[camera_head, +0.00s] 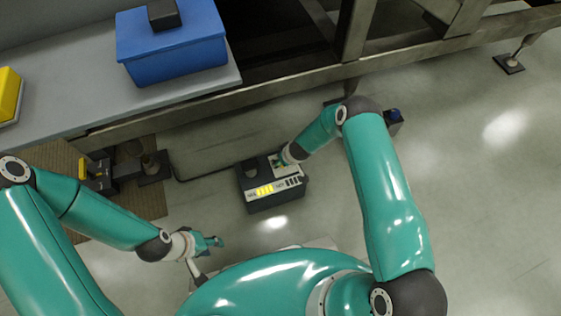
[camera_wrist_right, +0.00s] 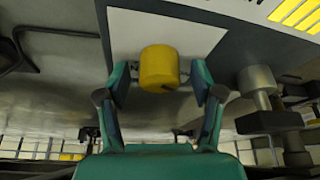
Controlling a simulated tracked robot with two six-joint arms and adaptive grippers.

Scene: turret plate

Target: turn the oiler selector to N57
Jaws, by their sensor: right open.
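The oiler selector shows in the right wrist view as a yellow round knob (camera_wrist_right: 158,68) on a white plate (camera_wrist_right: 205,38). Dark lettering on the plate is partly hidden behind it and too small to read. My right gripper (camera_wrist_right: 162,82) is open, with one finger on each side of the knob; I cannot tell whether they touch it. In the head view my right gripper (camera_head: 283,158) is at the top of the dark box (camera_head: 276,203) that carries the plate. My left gripper (camera_head: 212,242) hangs low and away from the box; its jaws are too small to judge.
A lit yellow panel (camera_head: 264,190) is on the box. A grey bench (camera_head: 75,95) with a blue case (camera_head: 172,50) stands at upper left. Floor at right (camera_head: 480,210) is clear.

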